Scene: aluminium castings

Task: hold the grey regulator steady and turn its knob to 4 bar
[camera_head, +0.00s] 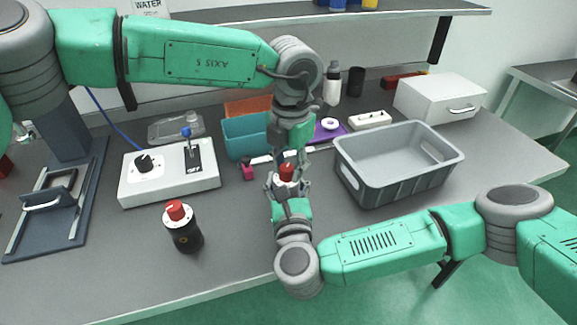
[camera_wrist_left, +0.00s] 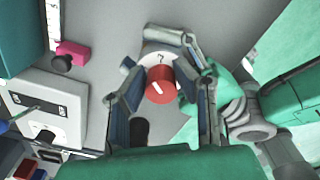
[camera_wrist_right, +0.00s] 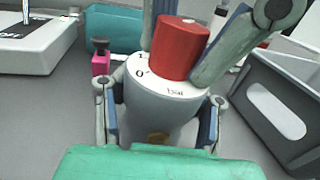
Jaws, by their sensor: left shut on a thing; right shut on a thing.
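The grey regulator (camera_wrist_right: 158,115) stands upright with a red knob (camera_wrist_right: 180,48) on top; its pale dial shows a "0" and "bar" print. My right gripper (camera_head: 288,190) is shut around the regulator's body, with a finger on each side in the right wrist view. My left gripper (camera_head: 289,160) comes down from above and is shut on the red knob. In the left wrist view the knob (camera_wrist_left: 160,85) shows a white pointer mark; the value it points at is too small to read. In the head view the grippers hide most of the regulator.
A black canister with a red top (camera_head: 183,228) stands to the left. A white switch box (camera_head: 170,184), a teal bin (camera_head: 240,139) and a pink-and-black piece (camera_head: 248,170) lie behind. A grey crate (camera_head: 388,187) stands close on the right.

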